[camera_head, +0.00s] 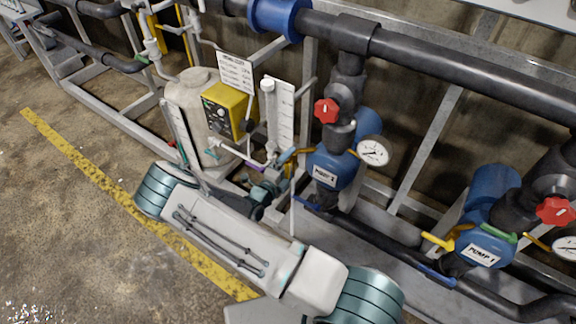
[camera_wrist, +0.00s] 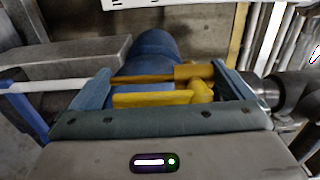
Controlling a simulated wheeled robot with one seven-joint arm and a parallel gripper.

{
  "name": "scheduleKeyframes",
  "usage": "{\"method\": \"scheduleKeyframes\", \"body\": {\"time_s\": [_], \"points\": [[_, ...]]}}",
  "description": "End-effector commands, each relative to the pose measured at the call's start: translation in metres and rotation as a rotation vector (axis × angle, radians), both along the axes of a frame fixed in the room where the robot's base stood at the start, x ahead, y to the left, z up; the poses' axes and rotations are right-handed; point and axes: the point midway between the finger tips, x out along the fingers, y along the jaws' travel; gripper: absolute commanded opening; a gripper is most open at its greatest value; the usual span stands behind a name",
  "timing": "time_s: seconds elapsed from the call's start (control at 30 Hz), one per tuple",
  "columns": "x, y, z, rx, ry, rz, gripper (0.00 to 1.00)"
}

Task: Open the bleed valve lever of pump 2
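Pump 2 (camera_head: 328,165) is the blue pump at the middle of the head view, under a red-knobbed valve. Its yellow lever (camera_wrist: 150,98) lies crosswise between my gripper's fingers in the wrist view, with a yellow-orange end fitting at its right. A brown-orange bar runs just behind it. A small orange-yellow part (camera_head: 306,150) shows beside the pump in the head view. My gripper (camera_wrist: 162,70) is open, with one blue-grey finger at each side of the lever. I cannot tell whether either finger touches it. In the head view my gripper (camera_head: 272,180) is partly hidden by my arm.
Pump 1 (camera_head: 482,245), with yellow and green handles, stands at the right. A pressure gauge (camera_head: 374,151) is right of pump 2. A white tank (camera_head: 190,100) and yellow box (camera_head: 228,108) stand left. Dark pipes cross above and below. The floor at left is clear.

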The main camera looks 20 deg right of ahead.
Motion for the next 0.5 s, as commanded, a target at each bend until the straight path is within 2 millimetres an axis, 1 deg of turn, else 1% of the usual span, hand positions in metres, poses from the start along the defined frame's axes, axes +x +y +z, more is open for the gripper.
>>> {"method": "scheduleKeyframes", "body": {"time_s": [0.17, 0.27, 0.37, 0.5], "points": [[0.000, 0.002, 0.001, 0.000, -0.004, 0.003, 1.00], [-0.004, 0.009, 0.001, 0.000, -0.004, 0.005, 1.00], [-0.014, 0.020, 0.000, 0.001, -0.003, 0.005, 1.00], [-0.035, 0.045, 0.000, 0.001, -0.001, 0.006, 1.00]]}}
